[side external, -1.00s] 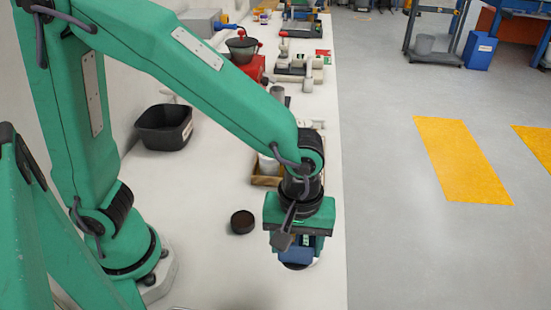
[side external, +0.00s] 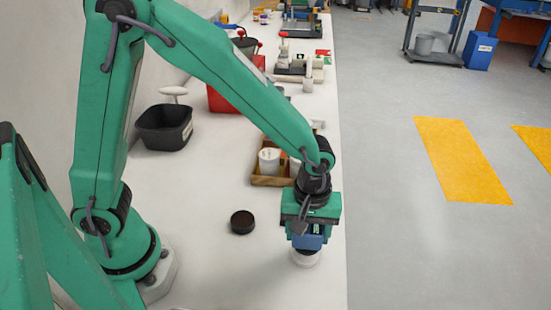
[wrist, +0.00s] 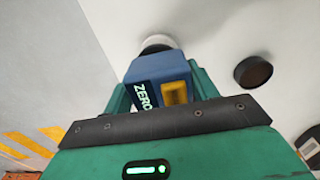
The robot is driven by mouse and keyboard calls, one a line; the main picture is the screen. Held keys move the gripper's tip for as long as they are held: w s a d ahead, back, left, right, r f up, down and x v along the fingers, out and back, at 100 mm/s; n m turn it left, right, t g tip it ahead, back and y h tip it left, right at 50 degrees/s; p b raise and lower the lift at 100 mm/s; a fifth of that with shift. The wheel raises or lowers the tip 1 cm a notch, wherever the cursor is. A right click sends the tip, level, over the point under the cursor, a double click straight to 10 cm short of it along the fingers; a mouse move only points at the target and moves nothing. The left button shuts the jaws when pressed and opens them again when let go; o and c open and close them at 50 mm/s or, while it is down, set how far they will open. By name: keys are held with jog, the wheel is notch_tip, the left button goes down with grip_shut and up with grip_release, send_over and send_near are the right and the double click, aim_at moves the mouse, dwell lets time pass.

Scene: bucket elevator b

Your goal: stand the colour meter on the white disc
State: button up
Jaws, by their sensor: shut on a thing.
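The colour meter is a blue block with a dark display reading "ZERO" and a yellow patch; it shows in the wrist view (wrist: 160,72) and the side view (side external: 307,242). My gripper (side external: 309,234) is shut on it, with green jaws on both sides in the wrist view (wrist: 158,92). The white disc (side external: 305,259) lies on the bench near its right edge, below the meter in the side view. It shows partly behind the meter's far end in the wrist view (wrist: 157,41). The meter looks roughly upright. I cannot tell whether its underside touches the disc.
A round dark puck (side external: 242,222) lies on the bench left of the disc. A wooden tray (side external: 264,181) with white cylinders stands behind my gripper. A black bin (side external: 165,127) is farther left. The bench's right edge is close to the disc.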

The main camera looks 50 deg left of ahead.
jog(key=shift+f, duration=1.35)
jog(key=o, duration=1.3)
jog(key=shift+f, duration=0.15)
jog(key=shift+c, duration=0.2)
notch_tip(320, 180, up, 12)
jog(key=shift+r, duration=0.2)
jog(key=shift+a, duration=0.1)
